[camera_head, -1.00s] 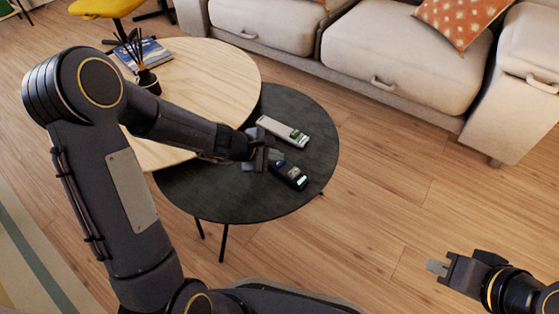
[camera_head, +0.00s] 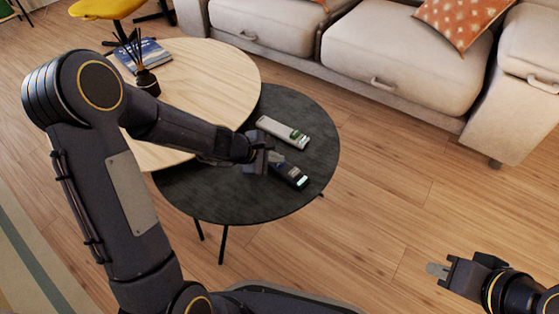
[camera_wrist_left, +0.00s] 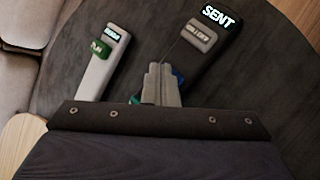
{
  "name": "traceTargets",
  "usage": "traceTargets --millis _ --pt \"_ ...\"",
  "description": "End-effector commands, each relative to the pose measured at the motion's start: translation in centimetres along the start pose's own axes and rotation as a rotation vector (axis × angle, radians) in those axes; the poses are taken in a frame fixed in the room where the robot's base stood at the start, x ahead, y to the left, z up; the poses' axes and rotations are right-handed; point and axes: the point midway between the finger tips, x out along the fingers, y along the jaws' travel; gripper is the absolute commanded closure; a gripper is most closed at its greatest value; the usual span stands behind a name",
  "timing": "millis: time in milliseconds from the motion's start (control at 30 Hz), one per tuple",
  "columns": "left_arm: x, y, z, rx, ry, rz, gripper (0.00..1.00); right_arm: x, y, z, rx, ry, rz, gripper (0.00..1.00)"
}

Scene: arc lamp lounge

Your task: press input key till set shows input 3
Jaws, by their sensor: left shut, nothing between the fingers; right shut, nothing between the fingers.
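A dark remote (camera_head: 291,176) lies on the round dark table; its lit display reads "SENT" in the left wrist view (camera_wrist_left: 217,18). A grey key (camera_wrist_left: 198,36) sits below that display; its label is too blurred to read surely. A pale remote (camera_head: 283,132) with a green key lies beside it, also in the left wrist view (camera_wrist_left: 101,66). My left gripper (camera_head: 272,160) is shut and empty at the near end of the dark remote, hiding part of its keys. Whether the fingertips touch a key I cannot tell. My right gripper (camera_head: 437,270) is shut and empty over the floor.
The dark table (camera_head: 225,200) is otherwise clear. A light wooden table (camera_head: 215,65) overlaps it at the left, with a book (camera_head: 146,55) and a reed diffuser (camera_head: 147,80). A beige sofa (camera_head: 395,60) stands behind. No set's screen is in view.

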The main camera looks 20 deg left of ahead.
Motion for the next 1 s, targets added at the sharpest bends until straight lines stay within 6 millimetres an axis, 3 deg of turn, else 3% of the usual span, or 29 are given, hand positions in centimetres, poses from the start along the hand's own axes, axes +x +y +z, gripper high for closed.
traceTargets --millis 500,1000 --pt "-1.6 1.1 1.2 0.0 0.001 -0.001 1.0 -1.7 -0.8 -0.9 0.0 0.0 0.0 1.0" --pt "-2.0 1.5 1.5 0.0 0.0 0.0 1.0 -2.1 -1.0 -1.1 0.0 0.0 0.0 1.0"
